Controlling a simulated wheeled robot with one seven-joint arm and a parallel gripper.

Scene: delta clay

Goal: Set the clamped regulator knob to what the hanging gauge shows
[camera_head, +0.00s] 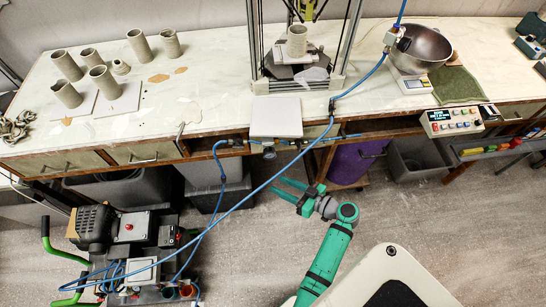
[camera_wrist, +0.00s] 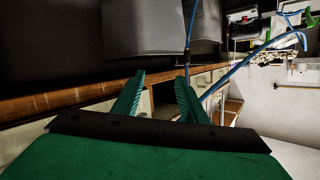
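What looks like the clamped regulator (camera_head: 268,152) is a small grey fitting at the bench's front edge, below a pale square board, with blue hose on both sides. Its knob setting is too small to read. A small pale device (camera_head: 397,38) hangs on a blue hose beside the metal bowl and may be the hanging gauge; I cannot read any value on it. My gripper (camera_head: 281,188) is out in front of the bench, below and slightly right of the regulator, apart from it. In the wrist view my gripper (camera_wrist: 159,82) has two green fingers spread apart with nothing between them.
A blue hose (camera_head: 262,187) crosses from the compressor cart (camera_head: 128,230) up to the bench, close to my gripper. The bench (camera_head: 215,75) carries clay cylinders, a delta printer, and a metal bowl (camera_head: 421,48) on a scale. A purple bin (camera_head: 350,163) stands underneath.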

